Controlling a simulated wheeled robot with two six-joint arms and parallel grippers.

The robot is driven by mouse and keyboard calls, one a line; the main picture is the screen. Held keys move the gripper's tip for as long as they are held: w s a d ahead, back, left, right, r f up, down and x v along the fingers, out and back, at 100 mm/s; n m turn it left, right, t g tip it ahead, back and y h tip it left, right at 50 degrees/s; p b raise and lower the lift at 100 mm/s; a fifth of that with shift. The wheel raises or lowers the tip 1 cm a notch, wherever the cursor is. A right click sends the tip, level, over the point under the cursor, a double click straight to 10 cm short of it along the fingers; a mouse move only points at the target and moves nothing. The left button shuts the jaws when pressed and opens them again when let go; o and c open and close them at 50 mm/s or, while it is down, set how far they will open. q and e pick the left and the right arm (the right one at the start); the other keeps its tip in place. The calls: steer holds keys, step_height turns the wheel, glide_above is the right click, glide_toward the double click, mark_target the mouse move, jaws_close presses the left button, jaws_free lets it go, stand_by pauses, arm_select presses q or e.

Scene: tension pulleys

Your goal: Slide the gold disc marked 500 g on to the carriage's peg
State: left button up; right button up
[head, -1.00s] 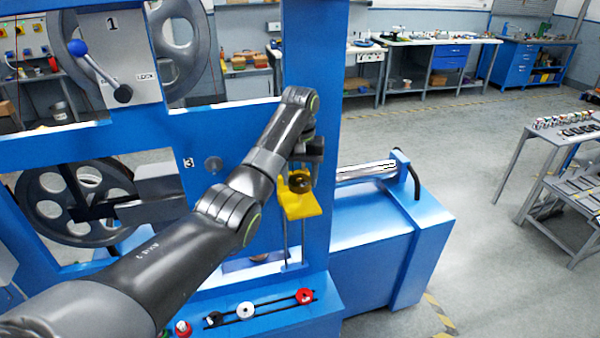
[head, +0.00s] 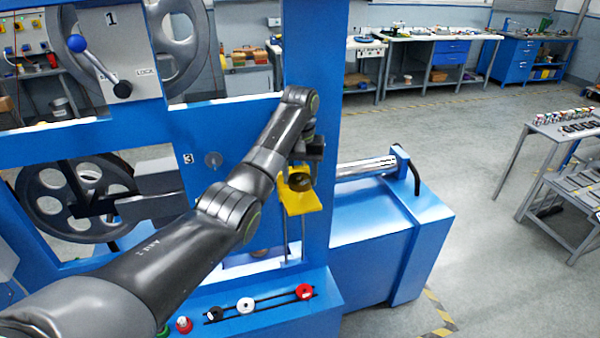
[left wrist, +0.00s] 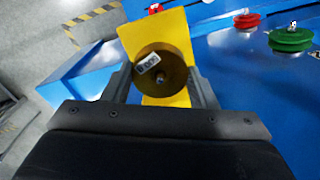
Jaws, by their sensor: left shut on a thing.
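The gold disc (head: 299,181) is at the yellow carriage (head: 302,205), in the slot of the blue frame. My left gripper (head: 306,165) comes down on it from above and is shut on it. In the left wrist view the disc (left wrist: 174,68) lies between my two fingers (left wrist: 160,88), over the yellow carriage (left wrist: 160,30). A small metal tip shows near the disc's middle, apparently the peg (left wrist: 161,78). I cannot tell how far the disc sits down on it. My right gripper is not in view.
A row of red, white and black knobs (head: 246,306) sits on the ledge below the carriage. A blue box (head: 385,225) with a metal cylinder stands right of the frame.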

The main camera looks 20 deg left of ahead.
mark_target(300, 198)
arm_select(q)
steer(key=shift+f, duration=1.15)
steer(key=shift+f, duration=0.2)
steer(key=shift+f, duration=0.8)
steer(key=shift+s+f, duration=0.2)
steer(key=shift+f, duration=0.05)
stand_by(0.4)
steer(key=o, duration=1.4)
steer(key=shift+w, duration=0.1)
steer(key=shift+o, duration=0.2)
